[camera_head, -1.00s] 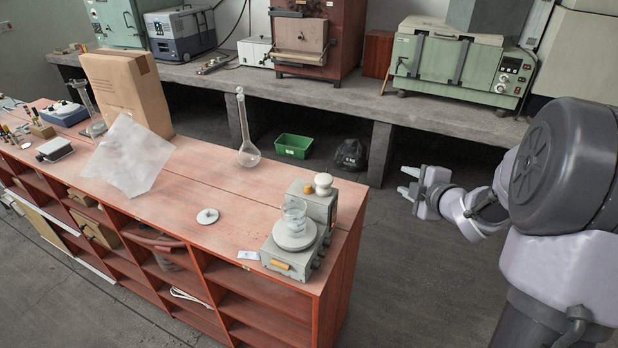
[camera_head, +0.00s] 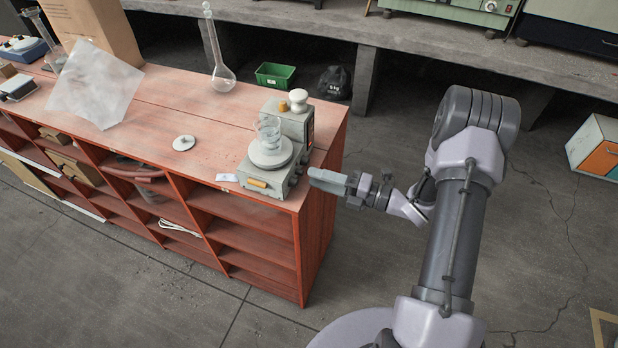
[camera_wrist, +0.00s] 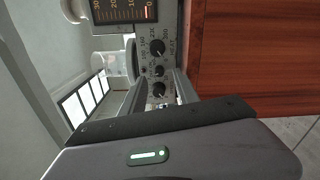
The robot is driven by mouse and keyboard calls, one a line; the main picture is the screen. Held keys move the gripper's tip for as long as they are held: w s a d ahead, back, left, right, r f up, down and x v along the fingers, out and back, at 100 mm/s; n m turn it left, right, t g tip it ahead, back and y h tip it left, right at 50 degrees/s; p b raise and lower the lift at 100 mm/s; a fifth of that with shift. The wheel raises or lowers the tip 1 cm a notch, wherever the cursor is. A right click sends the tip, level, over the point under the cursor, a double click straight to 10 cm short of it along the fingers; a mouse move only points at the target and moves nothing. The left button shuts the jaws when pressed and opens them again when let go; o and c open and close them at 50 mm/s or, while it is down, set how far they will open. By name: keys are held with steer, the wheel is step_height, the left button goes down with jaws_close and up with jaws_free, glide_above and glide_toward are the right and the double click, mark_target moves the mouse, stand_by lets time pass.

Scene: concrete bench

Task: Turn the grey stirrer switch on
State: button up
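The grey stirrer (camera_head: 268,182) stands at the right end of the wooden bench, with a glass beaker (camera_head: 269,131) on its round plate. In the wrist view its grey control panel (camera_wrist: 172,22) shows sideways, with a black knob (camera_wrist: 157,47) near the word HEAT, a small knob (camera_wrist: 159,71) and another dark knob (camera_wrist: 158,90). I cannot tell which part is the switch or its position. My gripper (camera_head: 314,180) is close to the panel's right side. In the wrist view its fingers (camera_wrist: 157,97) are apart, with the lower knob showing between them; contact is unclear.
A white-topped grey device (camera_head: 298,118) with a red-marked scale stands behind the stirrer. A white disc (camera_head: 184,143) and a small card (camera_head: 227,177) lie to the left on the bench (camera_head: 205,105). The floor right of the bench is open.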

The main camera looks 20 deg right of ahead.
mark_target(300, 172)
steer(key=shift+x, duration=1.5)
jaws_close()
steer(key=shift+m, duration=0.4)
steer(key=m, duration=0.3)
steer(key=shift+r+p, duration=0.1)
steer(key=shift+p, duration=0.25)
steer(key=shift+m+p, duration=0.5)
steer(key=shift+m, duration=1.6)
